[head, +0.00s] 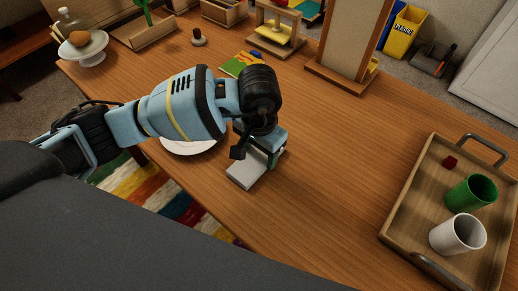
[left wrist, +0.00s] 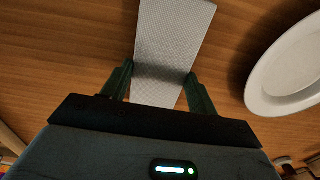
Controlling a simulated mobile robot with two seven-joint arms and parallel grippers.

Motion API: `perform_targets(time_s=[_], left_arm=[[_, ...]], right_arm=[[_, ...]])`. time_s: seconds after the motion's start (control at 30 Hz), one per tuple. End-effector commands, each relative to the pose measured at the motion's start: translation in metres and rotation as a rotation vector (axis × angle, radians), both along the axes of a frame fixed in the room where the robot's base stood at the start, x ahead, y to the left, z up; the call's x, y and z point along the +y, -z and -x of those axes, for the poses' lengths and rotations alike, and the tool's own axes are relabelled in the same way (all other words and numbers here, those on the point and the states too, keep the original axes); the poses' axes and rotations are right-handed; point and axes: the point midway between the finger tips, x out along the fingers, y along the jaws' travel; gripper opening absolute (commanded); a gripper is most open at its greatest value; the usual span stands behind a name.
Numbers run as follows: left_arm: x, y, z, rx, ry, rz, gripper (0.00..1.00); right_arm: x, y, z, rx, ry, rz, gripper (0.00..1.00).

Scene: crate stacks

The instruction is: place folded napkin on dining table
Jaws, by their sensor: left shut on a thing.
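The folded napkin (head: 243,175) is a flat, pale grey-white rectangle at the near edge of the wooden dining table (head: 330,150). My left gripper (head: 268,158) is above the table and shut on the napkin. In the left wrist view the napkin (left wrist: 174,35) runs out between the two green fingers of the gripper (left wrist: 160,76), one at each long side. The napkin is low over the tabletop or touching it; I cannot tell which. Its other end is hidden under the gripper. My right gripper is not in view.
A white plate (head: 188,148) lies left of the napkin, partly hidden by my left arm. A wooden tray (head: 404,205) at the right holds a green cup (head: 471,193), a white cup (head: 457,235) and a small red cube (head: 450,162). The table between napkin and tray is clear.

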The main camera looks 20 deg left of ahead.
Motion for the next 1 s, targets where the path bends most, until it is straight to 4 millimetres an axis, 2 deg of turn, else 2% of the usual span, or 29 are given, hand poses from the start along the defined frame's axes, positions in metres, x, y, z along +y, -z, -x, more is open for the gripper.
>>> perform_targets(time_s=[0.13, 0.17, 0.33, 0.7, 0.83, 1.0], left_arm=[[0.000, 0.003, 0.000, 0.001, 0.000, 0.000, 0.37], [0.000, 0.003, 0.000, 0.001, 0.000, 0.000, 0.60], [0.000, 0.002, 0.000, 0.000, 0.000, 0.000, 0.81], [0.000, -0.003, 0.000, -0.001, 0.000, -0.001, 0.81], [0.000, -0.019, -0.001, -0.004, 0.001, 0.000, 0.81], [0.000, -0.053, -0.001, -0.004, 0.001, 0.000, 0.81]], right_arm=[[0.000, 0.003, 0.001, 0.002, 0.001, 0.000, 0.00], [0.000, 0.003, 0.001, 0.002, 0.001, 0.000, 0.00], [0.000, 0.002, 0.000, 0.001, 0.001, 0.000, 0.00], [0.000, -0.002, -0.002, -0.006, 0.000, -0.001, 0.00], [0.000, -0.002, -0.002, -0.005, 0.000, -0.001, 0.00], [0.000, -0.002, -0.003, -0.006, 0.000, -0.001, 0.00]])
